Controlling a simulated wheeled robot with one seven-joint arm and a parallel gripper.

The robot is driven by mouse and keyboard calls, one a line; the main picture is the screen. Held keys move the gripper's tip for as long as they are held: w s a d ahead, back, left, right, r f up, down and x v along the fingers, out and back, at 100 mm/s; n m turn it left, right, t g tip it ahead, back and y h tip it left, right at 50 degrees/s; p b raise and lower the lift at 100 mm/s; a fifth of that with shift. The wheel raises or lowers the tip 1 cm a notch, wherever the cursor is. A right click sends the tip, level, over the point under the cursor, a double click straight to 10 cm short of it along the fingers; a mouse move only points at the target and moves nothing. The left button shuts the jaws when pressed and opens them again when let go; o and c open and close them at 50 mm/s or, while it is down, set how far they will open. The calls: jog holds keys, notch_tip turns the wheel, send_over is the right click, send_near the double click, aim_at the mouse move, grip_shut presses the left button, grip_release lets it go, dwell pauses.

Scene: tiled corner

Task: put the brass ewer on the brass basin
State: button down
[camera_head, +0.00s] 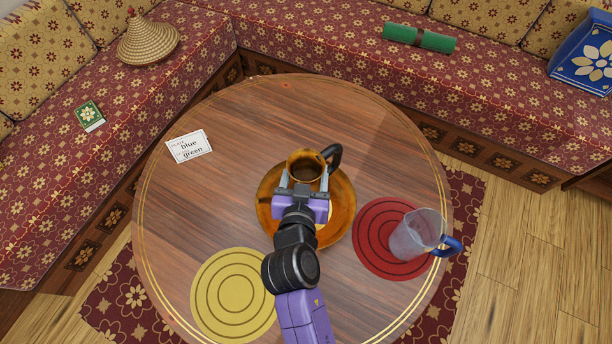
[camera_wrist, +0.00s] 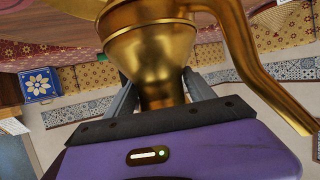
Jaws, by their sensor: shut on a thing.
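The brass ewer (camera_head: 306,166) is over the brass basin (camera_head: 343,212) on the round wooden table, its dark handle to the right. My gripper (camera_head: 305,187) is shut on the ewer from the near side. In the wrist view the gold ewer (camera_wrist: 155,55) stands between my two fingers (camera_wrist: 160,92), its handle or spout curving down at right. The basin lies under my gripper and is partly hidden by it. I cannot tell whether the ewer's base touches the basin.
A clear pitcher (camera_head: 416,236) with a blue handle stands on a red round mat (camera_head: 371,231). A yellow round mat (camera_head: 232,296) lies empty at the near left. A white card (camera_head: 189,146) reading "blue" and "green" lies at the table's left. Patterned benches surround the table behind.

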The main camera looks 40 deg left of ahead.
jog(key=shift+f, duration=1.25)
jog(key=shift+f+b, duration=0.2)
jog(key=shift+b, duration=0.1)
jog(key=shift+c, duration=1.8)
grip_release()
jog(key=v, duration=1.2)
jog(key=shift+b, duration=0.4)
jog(key=shift+d, duration=0.1)
